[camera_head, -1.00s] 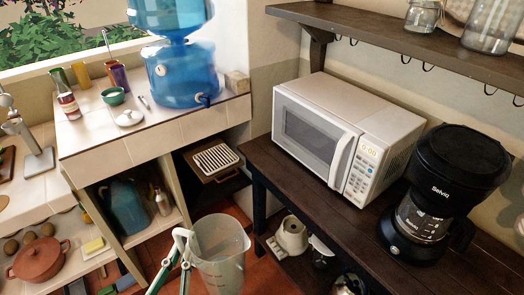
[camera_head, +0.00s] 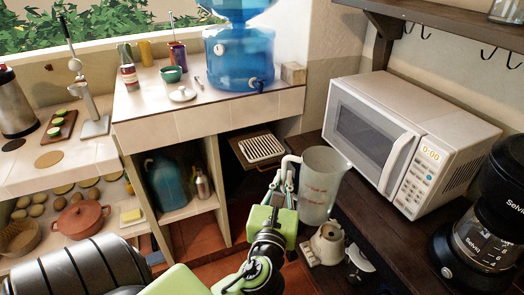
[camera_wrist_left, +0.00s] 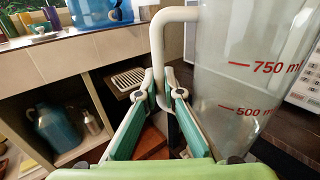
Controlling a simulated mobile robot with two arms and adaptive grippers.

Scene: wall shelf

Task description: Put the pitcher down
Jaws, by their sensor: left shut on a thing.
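The pitcher (camera_head: 322,186) is a clear plastic jug with red measuring marks and a pale handle on its left side. My left gripper (camera_head: 284,178) is shut on the pitcher's handle. The pitcher looks upright, in front of the dark wooden counter's left end. I cannot tell if its base touches anything. In the left wrist view the pitcher (camera_wrist_left: 248,80) fills the right side, with the handle between my fingertips (camera_wrist_left: 162,85). My right gripper is not in view.
A white microwave (camera_head: 375,145) and a black coffee maker (camera_head: 490,215) stand on the dark counter (camera_head: 372,212). A tiled counter at left holds a blue water dispenser (camera_head: 238,60), a green bowl (camera_head: 172,74) and cups.

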